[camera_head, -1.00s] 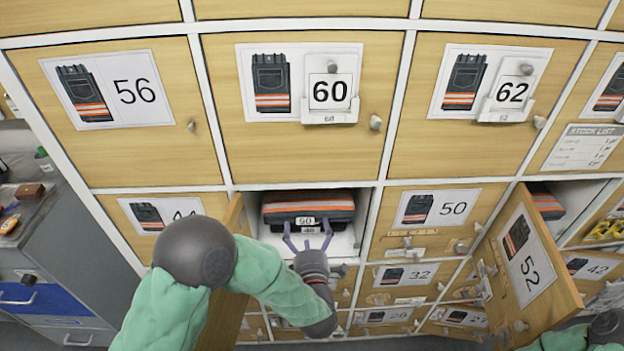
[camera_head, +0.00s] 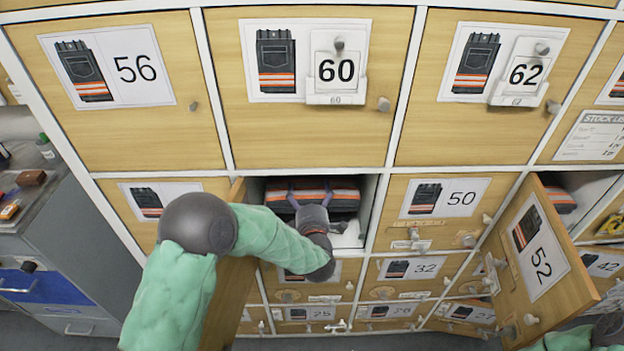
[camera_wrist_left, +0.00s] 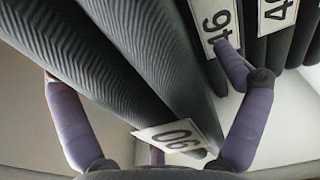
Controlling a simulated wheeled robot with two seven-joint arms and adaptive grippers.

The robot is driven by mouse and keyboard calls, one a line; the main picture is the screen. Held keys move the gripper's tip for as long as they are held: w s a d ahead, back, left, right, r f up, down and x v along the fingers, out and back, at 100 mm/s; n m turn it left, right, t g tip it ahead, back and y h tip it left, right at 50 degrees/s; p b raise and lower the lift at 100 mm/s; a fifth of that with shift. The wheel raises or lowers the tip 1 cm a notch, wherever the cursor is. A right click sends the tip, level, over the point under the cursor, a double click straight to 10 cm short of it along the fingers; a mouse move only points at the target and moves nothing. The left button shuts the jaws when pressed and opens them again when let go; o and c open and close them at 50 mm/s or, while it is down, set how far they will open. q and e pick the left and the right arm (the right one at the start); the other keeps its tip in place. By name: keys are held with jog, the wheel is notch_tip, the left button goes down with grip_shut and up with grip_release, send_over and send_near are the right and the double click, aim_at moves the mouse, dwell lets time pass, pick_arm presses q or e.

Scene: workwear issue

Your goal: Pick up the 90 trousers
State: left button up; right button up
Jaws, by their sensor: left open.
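The folded dark trousers with orange and silver bands (camera_head: 345,196) lie in the open compartment below the 60 door. In the left wrist view a white 90 tag (camera_wrist_left: 172,135), seen upside down, is on dark ribbed cloth. My left gripper (camera_head: 309,188) reaches into the compartment from the front. Its purple fingers are spread, one on each side of the tagged cloth; I cannot tell whether they touch it.
Closed numbered doors surround these openings. A grey cabinet (camera_head: 85,240) stands at the left.

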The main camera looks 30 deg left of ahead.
pick_arm(q)
jog(key=c, duration=1.7)
jog(key=shift+r, duration=0.15)
